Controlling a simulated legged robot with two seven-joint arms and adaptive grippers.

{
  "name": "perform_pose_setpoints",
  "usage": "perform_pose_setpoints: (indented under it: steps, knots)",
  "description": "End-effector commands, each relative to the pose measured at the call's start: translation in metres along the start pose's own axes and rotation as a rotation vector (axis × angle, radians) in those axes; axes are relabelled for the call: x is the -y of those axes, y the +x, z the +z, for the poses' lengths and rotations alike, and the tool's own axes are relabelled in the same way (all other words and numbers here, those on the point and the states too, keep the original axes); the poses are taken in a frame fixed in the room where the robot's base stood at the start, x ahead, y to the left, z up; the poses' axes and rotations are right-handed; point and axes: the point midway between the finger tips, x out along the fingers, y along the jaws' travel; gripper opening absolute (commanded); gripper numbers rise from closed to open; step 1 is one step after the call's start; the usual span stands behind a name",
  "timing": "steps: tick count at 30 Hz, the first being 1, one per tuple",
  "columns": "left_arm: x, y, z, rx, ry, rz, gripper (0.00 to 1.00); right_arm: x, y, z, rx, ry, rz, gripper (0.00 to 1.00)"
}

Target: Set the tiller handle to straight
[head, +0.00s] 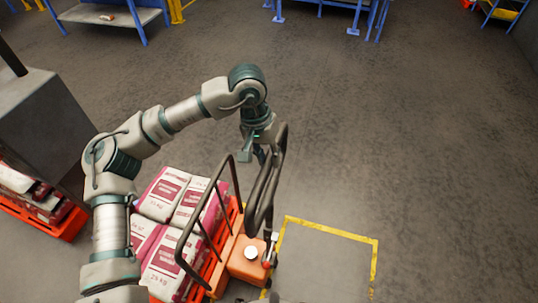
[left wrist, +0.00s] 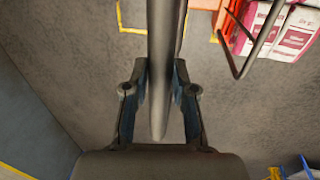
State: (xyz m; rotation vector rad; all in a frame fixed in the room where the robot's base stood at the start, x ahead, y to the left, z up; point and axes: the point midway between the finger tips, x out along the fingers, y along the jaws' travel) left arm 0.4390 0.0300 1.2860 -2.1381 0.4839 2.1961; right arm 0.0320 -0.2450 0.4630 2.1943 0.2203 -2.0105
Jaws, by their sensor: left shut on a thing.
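The tiller handle (head: 263,200) is a dark, elongated loop rising from the orange truck (head: 245,262) near the bottom middle of the head view. My left gripper (head: 260,152) is at the upper part of the handle, shut on it. In the left wrist view the handle is a dark bar (left wrist: 161,40) running down between the two fingers of the left gripper (left wrist: 157,85), one on each side. The fingertip contact is partly hidden in the head view. My right gripper is not in view.
A dark guard frame (head: 206,205) stands left of the handle. White and red sacks (head: 168,240) lie on an orange pallet behind it. A yellow-outlined square (head: 325,262) is on the floor to the right. A grey cabinet (head: 45,125) stands left. Open floor lies right.

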Motion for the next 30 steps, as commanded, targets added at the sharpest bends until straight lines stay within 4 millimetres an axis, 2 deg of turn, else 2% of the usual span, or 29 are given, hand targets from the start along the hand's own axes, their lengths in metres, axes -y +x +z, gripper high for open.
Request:
perform_pose_setpoints:
  steps: [1,3,4,12,16,27,30]
  knots:
    - [0.0,-0.004,-0.002,-0.011,-0.002,0.004,0.31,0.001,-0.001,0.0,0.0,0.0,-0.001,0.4]
    - [0.0,-0.004,-0.002,-0.01,-0.002,0.004,0.48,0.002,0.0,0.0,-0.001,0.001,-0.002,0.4]
    - [0.0,-0.004,-0.001,-0.009,-0.002,0.004,0.51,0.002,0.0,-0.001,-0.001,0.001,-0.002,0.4]
    - [0.0,-0.002,0.0,-0.004,-0.001,0.002,0.51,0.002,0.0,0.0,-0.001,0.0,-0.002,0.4]
    - [-0.001,-0.012,-0.001,-0.005,-0.001,0.003,0.51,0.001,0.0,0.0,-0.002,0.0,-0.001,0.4]
    - [0.0,-0.089,-0.002,-0.007,-0.003,0.004,0.51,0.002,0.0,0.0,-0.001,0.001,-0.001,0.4]
    - [0.0,-0.105,-0.002,-0.006,-0.001,0.004,0.51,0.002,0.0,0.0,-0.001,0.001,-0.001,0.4]
